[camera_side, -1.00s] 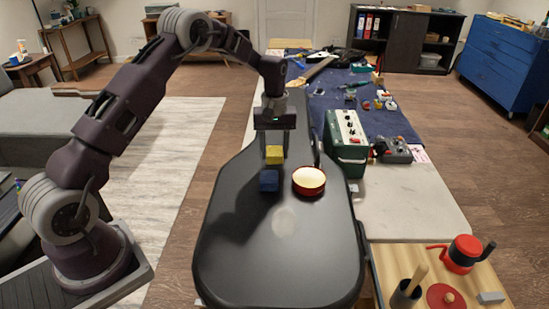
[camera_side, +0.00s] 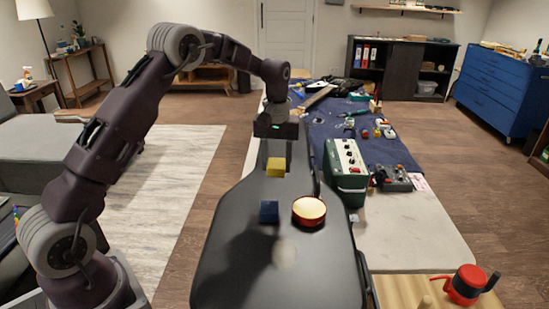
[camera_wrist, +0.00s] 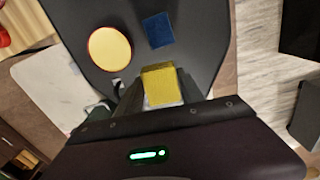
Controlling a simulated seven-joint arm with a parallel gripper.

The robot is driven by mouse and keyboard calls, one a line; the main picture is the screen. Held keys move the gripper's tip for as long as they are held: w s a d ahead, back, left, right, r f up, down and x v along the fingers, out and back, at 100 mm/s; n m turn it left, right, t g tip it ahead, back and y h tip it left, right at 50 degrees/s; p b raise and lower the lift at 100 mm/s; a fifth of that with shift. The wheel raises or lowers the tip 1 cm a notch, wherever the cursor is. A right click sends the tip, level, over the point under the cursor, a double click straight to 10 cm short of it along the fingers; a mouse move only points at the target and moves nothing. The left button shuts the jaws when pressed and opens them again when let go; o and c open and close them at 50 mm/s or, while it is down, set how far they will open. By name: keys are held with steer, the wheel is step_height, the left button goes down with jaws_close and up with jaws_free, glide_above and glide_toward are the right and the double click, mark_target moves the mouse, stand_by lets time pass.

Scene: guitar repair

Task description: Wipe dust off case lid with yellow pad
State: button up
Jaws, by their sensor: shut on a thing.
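My gripper (camera_side: 276,158) is shut on the yellow pad (camera_side: 276,166) and holds it over the narrow far part of the black case lid (camera_side: 230,250). The pad also shows between the fingers in the wrist view (camera_wrist: 160,84). It looks raised above the lid, but the exact gap is unclear. A pale, roundish dust patch (camera_side: 285,256) lies on the lid, on the near side of the pad. In the wrist view no dust patch can be made out.
A blue block (camera_side: 269,211) and a round red-rimmed tin (camera_side: 309,211) stand on the lid between the pad and the dust patch. A green amplifier box (camera_side: 346,170) stands on the bench right of the lid. The lid's near part is clear.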

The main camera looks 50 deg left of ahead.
steer(key=s+d+f+m, duration=0.2)
steer(key=s+d+m, duration=0.8)
steer(key=d+m, duration=0.55)
steer(key=shift+m, duration=0.75)
steer(key=shift+w+a+f, duration=0.1)
steer(key=shift+a+f, duration=0.25)
steer(key=shift+f, duration=0.6)
steer(key=shift+w+a+f, duration=0.1)
steer(key=shift+a+f, duration=0.25)
steer(key=shift+f, duration=0.6)
steer(key=shift+w+a+f, duration=0.1)
steer(key=shift+a+f, duration=0.25)
steer(key=shift+f, duration=0.6)
steer(key=o, duration=0.5)
steer(key=shift+c, duration=0.2)
jaws_close()
